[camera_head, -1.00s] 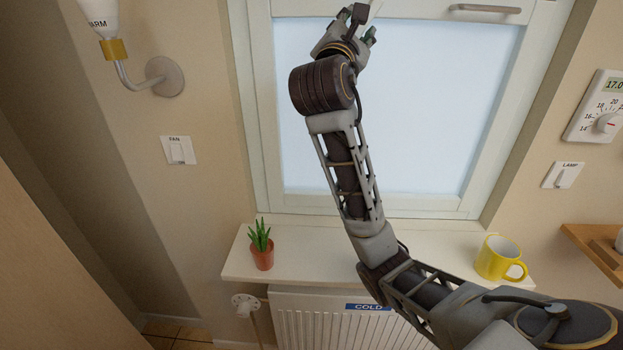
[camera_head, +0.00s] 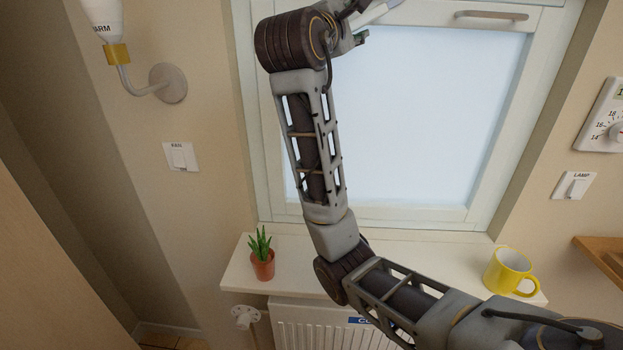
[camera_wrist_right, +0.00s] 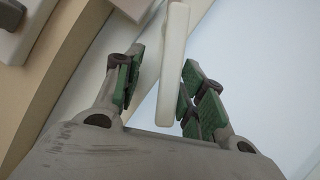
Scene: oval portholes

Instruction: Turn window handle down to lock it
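The window (camera_head: 430,110) has a pale frame and a bright pane. In the right wrist view the window handle (camera_wrist_right: 172,65) is a long white bar between the two green-padded fingers of my right gripper (camera_wrist_right: 160,92). The gripper is open around it; a gap shows on the left finger's side, and the right finger is close to the bar. I cannot tell if it touches. In the head view my right gripper (camera_head: 357,24) is at the top edge, partly cut off, with a pale slanted bar (camera_head: 382,11) beside it, seemingly the handle. My left gripper is not in view.
A potted plant (camera_head: 262,256) and a yellow mug (camera_head: 511,271) stand on the sill (camera_head: 239,270), above a radiator (camera_head: 300,325). A wall lamp (camera_head: 168,83) and a fan switch (camera_head: 180,157) are left of the window. A lamp switch (camera_head: 574,186) and a thermostat (camera_head: 603,120) are right.

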